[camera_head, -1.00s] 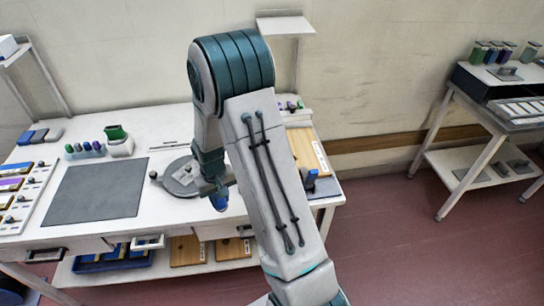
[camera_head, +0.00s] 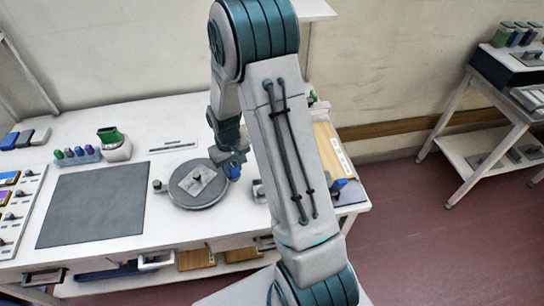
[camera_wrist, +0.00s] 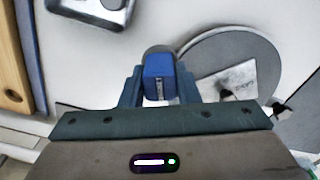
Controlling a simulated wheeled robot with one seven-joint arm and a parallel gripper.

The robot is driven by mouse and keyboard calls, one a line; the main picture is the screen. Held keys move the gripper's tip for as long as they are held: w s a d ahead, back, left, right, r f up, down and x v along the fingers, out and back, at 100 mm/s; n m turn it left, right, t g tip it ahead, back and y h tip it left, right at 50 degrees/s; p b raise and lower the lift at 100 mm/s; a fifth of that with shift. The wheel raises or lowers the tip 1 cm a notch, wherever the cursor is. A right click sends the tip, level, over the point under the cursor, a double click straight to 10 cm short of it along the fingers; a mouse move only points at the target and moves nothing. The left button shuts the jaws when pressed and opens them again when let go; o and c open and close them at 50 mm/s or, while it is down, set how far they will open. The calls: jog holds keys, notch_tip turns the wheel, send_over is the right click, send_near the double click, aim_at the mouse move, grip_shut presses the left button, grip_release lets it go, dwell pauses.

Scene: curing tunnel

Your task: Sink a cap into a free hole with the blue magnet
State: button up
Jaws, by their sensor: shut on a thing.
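My gripper (camera_head: 230,160) is shut on the blue magnet (camera_head: 234,171), at the right edge of the round grey disc. In the wrist view the blue magnet (camera_wrist: 158,72) sits between the fingers, with a grey rounded end beyond it. The plate (camera_wrist: 232,84) and disc (camera_wrist: 222,48) also show in the wrist view, to the right of the magnet. I cannot tell from these frames which part is a cap or which hole is free. My arm hides part of the table.
A dark grey mat (camera_head: 92,206) lies left of the disc. Behind it stand a rack of coloured bottles (camera_head: 77,156) and a white holder with a green top (camera_head: 114,144). A wooden board (camera_head: 328,146) lies on the right, near a blue-topped item (camera_head: 339,184).

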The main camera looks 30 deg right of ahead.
jog(key=s+d+r+n+b, duration=0.2)
jog(key=s+d+n+b, duration=0.3)
jog(key=n, duration=0.6)
jog(key=s+d+r+n+b, duration=0.1)
jog(key=s+d+r+n, duration=0.15)
jog(key=d+n, duration=0.55)
jog(key=shift+s+a+f+n+b, duration=0.1)
jog(key=shift+a+f+n+b, duration=0.25)
jog(key=shift+f+b, duration=0.6)
jog(key=shift+a+f+n+b, duration=0.3)
jog(key=shift+f+b, duration=0.2)
jog(key=shift+f, duration=0.9)
jog(key=shift+s+a+f+n+b, duration=0.1)
jog(key=shift+a+f+n+b, duration=0.25)
jog(key=shift+f+b, duration=0.6)
jog(key=shift+d+f, duration=0.1)
jog(key=shift+f, duration=0.55)
jog(key=shift+r, duration=0.25)
jog(key=shift+r+p, duration=2.05)
jog(key=shift+r, duration=0.2)
jog(key=shift+w, duration=0.1)
